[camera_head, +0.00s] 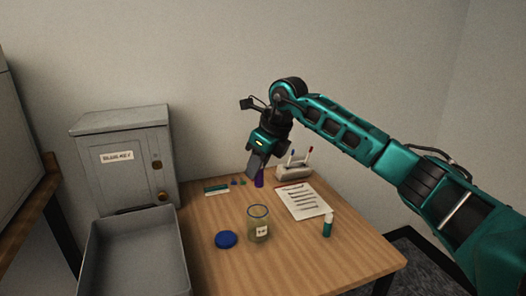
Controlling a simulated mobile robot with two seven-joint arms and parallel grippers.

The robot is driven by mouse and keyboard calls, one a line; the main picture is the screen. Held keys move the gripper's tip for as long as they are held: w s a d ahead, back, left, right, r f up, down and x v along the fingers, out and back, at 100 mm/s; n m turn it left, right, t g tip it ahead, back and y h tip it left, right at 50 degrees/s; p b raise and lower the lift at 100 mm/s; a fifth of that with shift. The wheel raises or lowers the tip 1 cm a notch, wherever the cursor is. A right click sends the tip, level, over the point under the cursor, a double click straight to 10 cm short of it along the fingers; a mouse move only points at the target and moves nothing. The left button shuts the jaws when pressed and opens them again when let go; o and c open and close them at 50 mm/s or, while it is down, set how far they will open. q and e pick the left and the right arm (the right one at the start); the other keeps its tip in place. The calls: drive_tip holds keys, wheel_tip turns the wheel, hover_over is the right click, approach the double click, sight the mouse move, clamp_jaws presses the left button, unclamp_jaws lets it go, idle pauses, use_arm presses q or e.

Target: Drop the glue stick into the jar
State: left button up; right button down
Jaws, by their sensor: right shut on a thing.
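The open glass jar (258,226) stands upright on the wooden table, with a pale label on its front. My right gripper (258,170) is behind the jar in the picture, pointing down, shut on a small purple item (259,181). The item is mostly hidden by the fingers, so I cannot tell if it is a glue stick or whether it touches the table. A small green cylinder with a white top (327,227), which looks like a glue stick, stands upright to the right of the jar. My left gripper is not in view.
A blue lid (226,239) lies left of the jar. A printed sheet (303,201) and a pen holder (293,172) are at the right back. Small items (238,182) lie at the back left. A grey cabinet (125,165) and grey tray (92,252) stand left. The front table is clear.

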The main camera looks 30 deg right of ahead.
use_arm(q)
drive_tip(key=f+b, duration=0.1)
drive_tip(key=b, duration=0.1)
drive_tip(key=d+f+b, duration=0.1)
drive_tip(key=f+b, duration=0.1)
drive_tip(key=b, duration=0.1)
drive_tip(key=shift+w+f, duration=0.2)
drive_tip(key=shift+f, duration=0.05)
use_arm(e)
drive_tip(key=f+m, duration=0.1)
drive_tip(key=d+f, duration=0.1)
drive_tip(key=f, duration=0.1)
drive_tip(key=d+f+m, duration=0.1)
drive_tip(key=f, duration=0.1)
drive_tip(key=shift+w+m+h, duration=0.25)
drive_tip(key=shift+m+h, duration=0.05)
drive_tip(key=shift+h, duration=0.1)
drive_tip(key=c, duration=1.3)
unclamp_jaws()
drive_tip(key=shift+c, duration=0.2)
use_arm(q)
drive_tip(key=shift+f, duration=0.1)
use_arm(e)
drive_tip(key=o, duration=0.4)
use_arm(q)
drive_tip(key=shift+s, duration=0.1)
use_arm(e)
drive_tip(key=shift+o, duration=0.2)
drive_tip(key=shift+r, duration=0.1)
